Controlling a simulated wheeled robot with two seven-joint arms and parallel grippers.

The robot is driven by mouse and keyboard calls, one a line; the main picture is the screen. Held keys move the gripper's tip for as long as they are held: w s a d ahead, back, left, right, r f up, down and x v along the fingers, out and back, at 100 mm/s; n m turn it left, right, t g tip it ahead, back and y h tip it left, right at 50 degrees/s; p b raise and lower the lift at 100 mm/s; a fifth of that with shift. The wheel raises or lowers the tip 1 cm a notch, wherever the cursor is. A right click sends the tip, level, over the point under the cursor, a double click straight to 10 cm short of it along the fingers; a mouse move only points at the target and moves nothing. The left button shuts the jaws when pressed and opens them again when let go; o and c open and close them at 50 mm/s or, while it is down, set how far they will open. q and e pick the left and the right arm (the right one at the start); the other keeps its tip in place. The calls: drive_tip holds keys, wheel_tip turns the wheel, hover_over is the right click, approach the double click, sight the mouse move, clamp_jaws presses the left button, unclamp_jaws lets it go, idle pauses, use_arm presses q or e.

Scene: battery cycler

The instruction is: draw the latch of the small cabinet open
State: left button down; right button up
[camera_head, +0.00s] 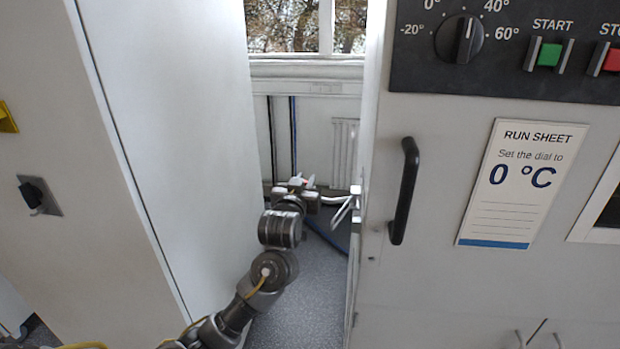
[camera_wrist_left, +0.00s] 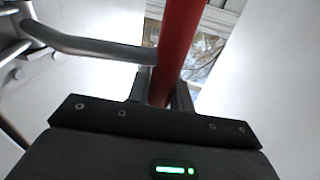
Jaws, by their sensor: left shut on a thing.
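The latch is a metal lever (camera_head: 338,200) on the left edge of the light grey cabinet (camera_head: 420,285) at the right of the head view. In the left wrist view, a bent grey metal bar (camera_wrist_left: 95,46) comes from the upper left to a red grip (camera_wrist_left: 183,45). My left gripper (camera_head: 308,188) is shut on this red grip, which stands between its fingers (camera_wrist_left: 160,88). How far the latch is turned I cannot tell. My right gripper is not in view.
The cabinet front has a black door handle (camera_head: 404,190), a dial (camera_head: 459,40), a green START button (camera_head: 549,55) and a run sheet (camera_head: 522,183). A tall pale cabinet (camera_head: 190,130) stands left. My left arm is in the narrow gap between, with a window behind.

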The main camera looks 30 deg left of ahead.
use_arm(q)
drive_tip(key=shift+s+a+f, duration=0.1)
drive_tip(key=shift+a+f, duration=0.05)
drive_tip(key=shift+a, duration=0.3)
drive_tip(key=c, duration=1.5)
unclamp_jaws()
drive_tip(key=shift+s+a+y, duration=0.15)
drive_tip(key=shift+s+y, duration=0.05)
drive_tip(key=shift+y, duration=0.1)
drive_tip(key=shift+c, duration=0.2)
drive_tip(key=shift+s+a+r, duration=0.1)
drive_tip(key=shift+s+r, duration=0.05)
drive_tip(key=shift+r, duration=0.05)
drive_tip(key=shift+r, duration=0.1)
drive_tip(key=shift+r, duration=0.1)
drive_tip(key=v, duration=1)
drive_tip(key=shift+s+d, duration=0.3)
drive_tip(key=shift+s, duration=0.05)
